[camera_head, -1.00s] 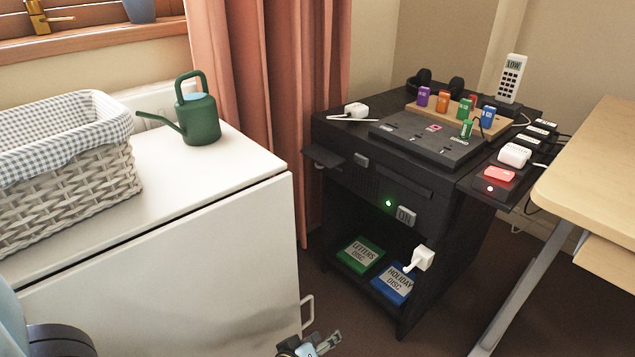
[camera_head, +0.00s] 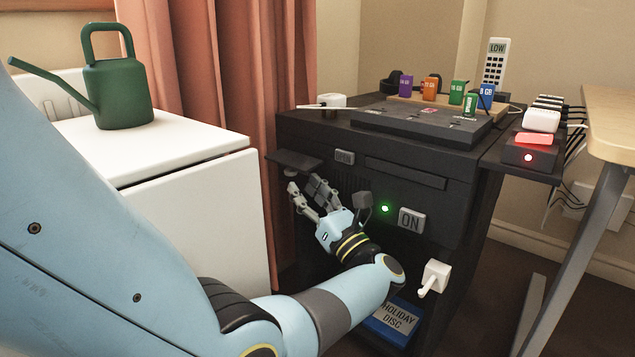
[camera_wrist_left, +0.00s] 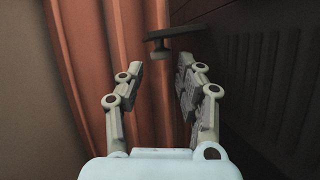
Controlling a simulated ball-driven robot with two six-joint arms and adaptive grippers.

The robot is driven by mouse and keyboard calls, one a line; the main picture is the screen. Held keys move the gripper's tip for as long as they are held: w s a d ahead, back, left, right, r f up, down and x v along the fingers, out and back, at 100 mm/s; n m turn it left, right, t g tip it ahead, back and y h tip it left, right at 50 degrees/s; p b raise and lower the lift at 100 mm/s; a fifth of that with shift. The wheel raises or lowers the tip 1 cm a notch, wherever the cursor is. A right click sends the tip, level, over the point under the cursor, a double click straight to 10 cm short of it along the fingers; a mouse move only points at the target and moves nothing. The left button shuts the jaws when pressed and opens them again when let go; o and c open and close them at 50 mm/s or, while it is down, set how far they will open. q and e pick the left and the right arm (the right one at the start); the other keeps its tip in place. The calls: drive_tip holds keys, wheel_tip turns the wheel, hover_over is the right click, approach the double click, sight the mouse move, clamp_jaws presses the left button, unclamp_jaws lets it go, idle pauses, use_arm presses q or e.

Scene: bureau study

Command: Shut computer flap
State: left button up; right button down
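The computer (camera_head: 400,200) is a dark cabinet with a green light and an ON button (camera_head: 411,221). Its dark flap (camera_head: 295,160) sticks out level from the upper left of the front, near an OPEN button (camera_head: 345,157). In the left wrist view the flap (camera_wrist_left: 178,32) lies ahead, with a small knob-like part below it. My left gripper (camera_head: 302,185) is just below the flap, apart from it as far as I can tell. Its fingers (camera_wrist_left: 160,75) are spread with nothing between them. My right gripper is not in view.
A white cabinet (camera_head: 190,205) with a green watering can (camera_head: 120,90) stands to the left, and a red curtain (camera_head: 255,80) hangs behind. A white switch (camera_head: 434,277) juts from the computer's lower right. A wooden desk (camera_head: 612,120) stands at the right.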

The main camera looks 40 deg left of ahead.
sight(294, 165)
use_arm(q)
drive_tip(key=x, duration=0.4)
drive_tip(key=shift+w+a, duration=0.1)
drive_tip(key=shift+a, duration=0.05)
clamp_jaws()
